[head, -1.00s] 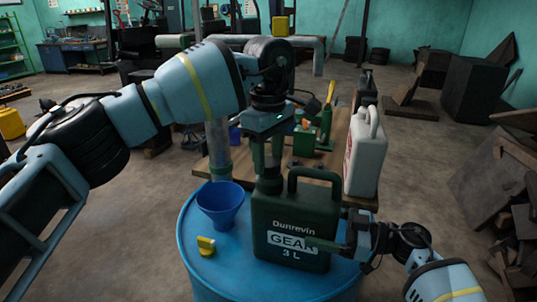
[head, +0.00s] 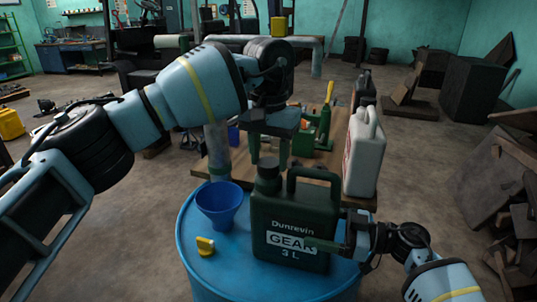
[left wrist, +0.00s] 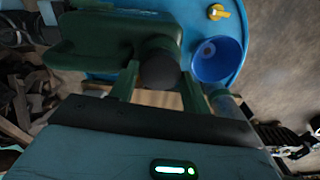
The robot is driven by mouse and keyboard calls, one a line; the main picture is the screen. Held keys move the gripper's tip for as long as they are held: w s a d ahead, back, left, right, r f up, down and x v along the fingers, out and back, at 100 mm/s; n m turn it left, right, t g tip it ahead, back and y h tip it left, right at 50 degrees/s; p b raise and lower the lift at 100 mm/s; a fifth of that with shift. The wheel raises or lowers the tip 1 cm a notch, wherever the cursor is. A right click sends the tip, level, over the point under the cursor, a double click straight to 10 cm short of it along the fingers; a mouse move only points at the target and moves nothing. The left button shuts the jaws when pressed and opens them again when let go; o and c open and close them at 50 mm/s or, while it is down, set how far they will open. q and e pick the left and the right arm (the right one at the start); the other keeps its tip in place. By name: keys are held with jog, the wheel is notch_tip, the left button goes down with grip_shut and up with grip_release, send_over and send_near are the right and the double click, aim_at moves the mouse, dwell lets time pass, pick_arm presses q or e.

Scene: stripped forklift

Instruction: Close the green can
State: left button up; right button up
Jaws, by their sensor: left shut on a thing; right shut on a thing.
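The green can (head: 293,222), labelled "Dunrevin GEAR 3 L", stands upright on a blue drum (head: 215,268). Its dark cap (head: 267,170) sits over the neck at the can's top left. My left gripper (head: 269,158) points down from above, its fingers on either side of the cap; the left wrist view shows the round cap (left wrist: 158,70) between the fingertips. It is shut on the cap. My right gripper (head: 325,245) is shut on the can's lower right side, one finger across the front face. Its other finger is hidden.
Behind is a wooden bench (head: 222,170) with a white jug (head: 363,155) and green tools. The floor at left is mostly clear.

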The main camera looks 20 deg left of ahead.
pick_arm(q)
jog(key=o, duration=1)
jog(key=shift+d, duration=0.25)
pick_arm(e)
jog(key=shift+a, duration=0.15)
pick_arm(q)
notch_tip(320, 180, up, 12)
jog(key=shift+a, duration=0.4)
pick_arm(e)
jog(key=shift+f, duration=0.1)
jog(key=o, duration=1.8)
jog(key=shift+c, duration=0.2)
jog(key=shift+d, duration=0.25)
